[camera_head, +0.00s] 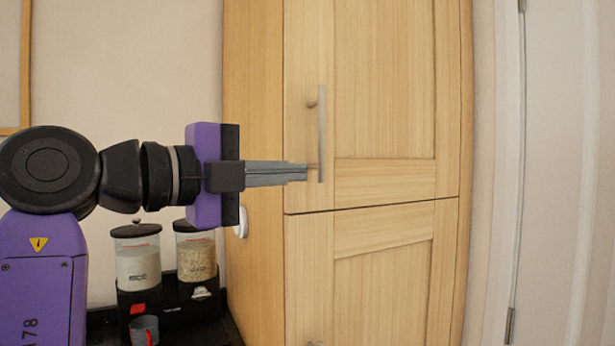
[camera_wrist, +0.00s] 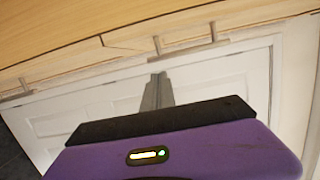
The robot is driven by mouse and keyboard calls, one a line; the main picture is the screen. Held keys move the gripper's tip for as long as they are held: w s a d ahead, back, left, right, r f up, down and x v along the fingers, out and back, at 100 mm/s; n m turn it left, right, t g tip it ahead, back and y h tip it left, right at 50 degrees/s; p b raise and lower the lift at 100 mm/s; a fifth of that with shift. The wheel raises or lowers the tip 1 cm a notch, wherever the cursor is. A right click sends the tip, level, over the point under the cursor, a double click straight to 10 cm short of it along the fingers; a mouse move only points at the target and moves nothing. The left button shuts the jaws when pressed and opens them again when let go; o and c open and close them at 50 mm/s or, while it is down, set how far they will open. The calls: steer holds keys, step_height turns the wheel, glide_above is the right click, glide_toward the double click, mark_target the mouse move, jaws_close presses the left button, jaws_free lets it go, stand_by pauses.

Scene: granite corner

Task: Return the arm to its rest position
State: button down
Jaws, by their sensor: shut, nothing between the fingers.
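My gripper (camera_head: 305,172) is shut and empty at the end of my purple and black arm. In the head view it points right, in front of the tall wooden cabinet. In the wrist view the shut fingers of my gripper (camera_wrist: 159,76) show just below a bar handle (camera_wrist: 190,47), with a small gap in the picture.
The wooden cabinet (camera_head: 385,90) has an upper and a lower door, both closed. Two clear dispensers (camera_head: 138,262) (camera_head: 197,255) stand on a black base at lower left, with a grey cup (camera_head: 144,330) in front. A white door (camera_head: 565,200) is at right.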

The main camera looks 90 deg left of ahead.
steer(key=s, duration=0.5)
steer(key=shift+a, duration=0.25)
